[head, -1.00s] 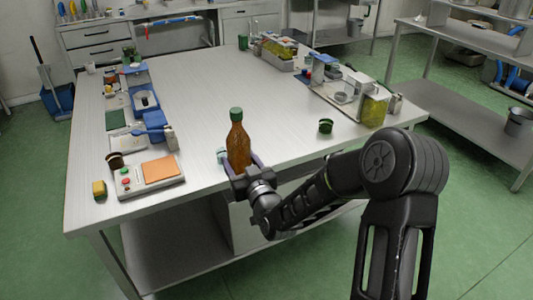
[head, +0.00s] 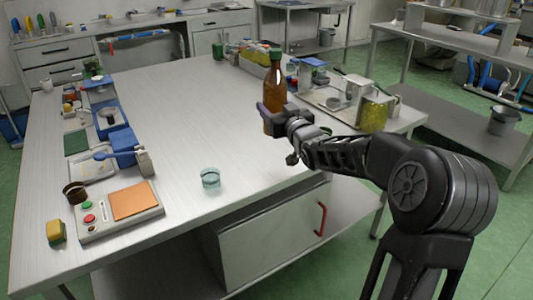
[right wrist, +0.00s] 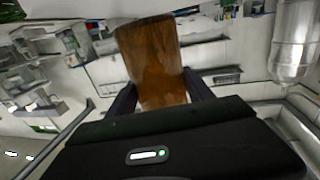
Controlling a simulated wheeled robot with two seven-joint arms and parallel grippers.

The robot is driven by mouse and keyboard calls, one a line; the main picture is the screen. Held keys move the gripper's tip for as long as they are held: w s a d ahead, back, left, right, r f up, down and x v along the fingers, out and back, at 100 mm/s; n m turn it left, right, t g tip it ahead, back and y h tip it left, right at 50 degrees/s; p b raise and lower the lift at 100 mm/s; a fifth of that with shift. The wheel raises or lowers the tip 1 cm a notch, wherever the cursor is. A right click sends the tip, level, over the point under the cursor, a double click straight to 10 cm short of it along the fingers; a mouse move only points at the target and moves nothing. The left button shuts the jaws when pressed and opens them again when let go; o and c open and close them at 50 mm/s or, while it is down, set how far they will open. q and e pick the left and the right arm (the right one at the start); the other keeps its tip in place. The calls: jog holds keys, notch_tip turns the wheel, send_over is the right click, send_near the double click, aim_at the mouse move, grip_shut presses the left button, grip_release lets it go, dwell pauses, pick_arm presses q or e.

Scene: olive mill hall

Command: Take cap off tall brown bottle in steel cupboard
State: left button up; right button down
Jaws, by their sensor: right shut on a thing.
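A tall brown bottle (head: 274,95) with a green cap (head: 276,55) on its top is held upright by my right gripper (head: 272,112). The right gripper is shut around the bottle's lower body. The bottle seems to be held above the steel table, near its right part. In the right wrist view the brown bottle (right wrist: 155,62) stands between the two fingers; its cap is not seen there. Under the table is a pale steel cupboard (head: 262,235) with a red handle (head: 321,219); its front looks closed. My left gripper is not in view.
A small clear glass (head: 210,178) stands alone on the table (head: 185,115). A panel with an orange pad (head: 135,201), a yellow sponge (head: 56,231) and several blue items line the left side. A tray with a yellow-green jar (head: 374,114) is behind my right arm. The table's middle is clear.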

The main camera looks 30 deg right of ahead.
jog(key=shift+w+r, duration=0.2)
jog(key=shift+r, duration=0.05)
jog(key=shift+s, duration=0.1)
jog(key=shift+f+b, duration=0.35)
jog(key=shift+f, duration=2.9)
jog(key=shift+f, duration=1.75)
